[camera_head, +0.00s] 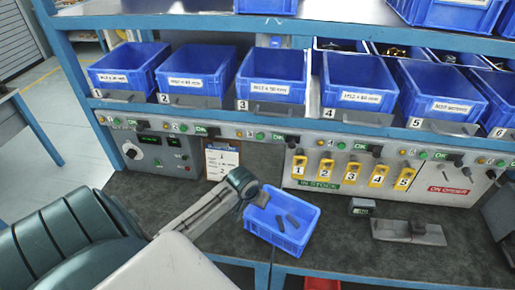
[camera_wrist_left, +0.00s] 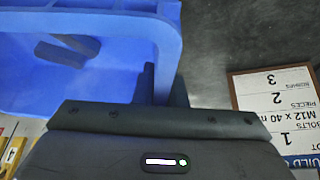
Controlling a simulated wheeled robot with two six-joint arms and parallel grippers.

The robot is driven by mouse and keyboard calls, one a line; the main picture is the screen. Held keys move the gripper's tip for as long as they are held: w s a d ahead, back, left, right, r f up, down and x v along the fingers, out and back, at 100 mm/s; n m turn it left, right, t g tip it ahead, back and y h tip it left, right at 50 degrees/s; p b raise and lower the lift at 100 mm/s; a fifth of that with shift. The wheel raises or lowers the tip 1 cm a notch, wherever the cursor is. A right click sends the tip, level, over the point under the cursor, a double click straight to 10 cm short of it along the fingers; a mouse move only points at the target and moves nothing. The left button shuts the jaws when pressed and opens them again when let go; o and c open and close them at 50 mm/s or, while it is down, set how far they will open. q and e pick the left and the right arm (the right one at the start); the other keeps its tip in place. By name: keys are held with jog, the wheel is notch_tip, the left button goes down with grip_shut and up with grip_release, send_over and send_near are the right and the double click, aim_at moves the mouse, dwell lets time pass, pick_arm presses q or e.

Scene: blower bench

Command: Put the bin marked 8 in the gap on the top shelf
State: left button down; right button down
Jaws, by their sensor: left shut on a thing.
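A blue bin (camera_head: 304,237) with a few dark pieces in it is at the front of the bench, slightly turned; no number on it is readable. My left gripper (camera_head: 257,197) is shut on its upper left rim. In the left wrist view the bin's blue wall (camera_wrist_left: 165,50) runs down between the dark fingers (camera_wrist_left: 160,85). I cannot tell whether the bin touches the bench. The top shelf (camera_head: 345,14) shows only at the upper edge, with bare room between two blue bins. My right gripper is not in view.
A row of blue bins (camera_head: 197,70) fills the shelf below. Under it are yellow numbered tags (camera_head: 325,168) and a control box (camera_head: 160,151). A clipboard (camera_head: 221,160) leans behind my gripper. A small dark device (camera_head: 362,207) and a grey fixture (camera_head: 408,230) stand right of the bin.

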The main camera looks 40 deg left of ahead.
pick_arm(q)
jog(key=shift+w+a, duration=0.55)
jog(key=shift+w, duration=0.2)
jog(key=shift+f+p, duration=0.35)
notch_tip(320, 180, down, 2)
jog(key=shift+f+p, duration=0.1)
jog(key=shift+p, duration=0.35)
jog(key=shift+f, duration=0.35)
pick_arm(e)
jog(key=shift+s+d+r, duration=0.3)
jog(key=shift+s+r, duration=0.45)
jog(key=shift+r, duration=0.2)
pick_arm(q)
jog(key=shift+f, duration=0.15)
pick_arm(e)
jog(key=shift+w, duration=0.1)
pick_arm(q)
jog(key=c, duration=1.5)
grip_release()
jog(key=shift+s, duration=0.1)
